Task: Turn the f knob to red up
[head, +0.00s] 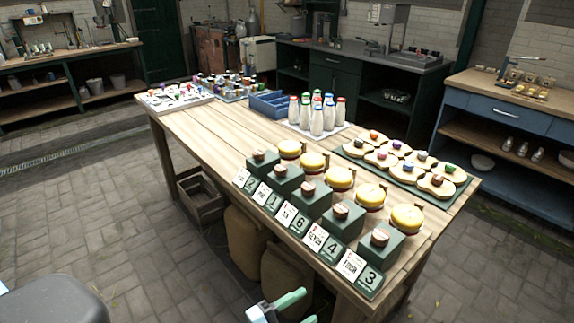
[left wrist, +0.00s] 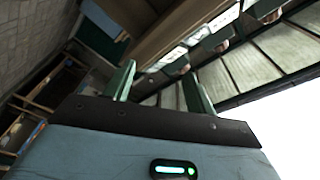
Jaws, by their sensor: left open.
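A row of green boxes stands along the table's near edge, each with a round brown-topped knob, such as the leftmost knob (head: 258,155), the middle knob (head: 308,188) and the rightmost knob (head: 379,237). White cards (head: 350,264) and green number plates (head: 370,280) front them. The lettering is too small to tell which knob is f, or how its red mark points. My left gripper (head: 305,306) is open and empty, low in front of the table edge, apart from the boxes. In the left wrist view its two fingers (left wrist: 158,68) stand apart below the table edge. My right gripper is out of view.
Yellow-topped round objects (head: 340,177) stand close behind the boxes. A tray with shaped boards (head: 437,185) lies behind them. Bottles (head: 316,121) and a blue crate (head: 270,105) stand farther back. Sacks (head: 286,278) stand under the wooden table (head: 215,137). Its left middle top is clear.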

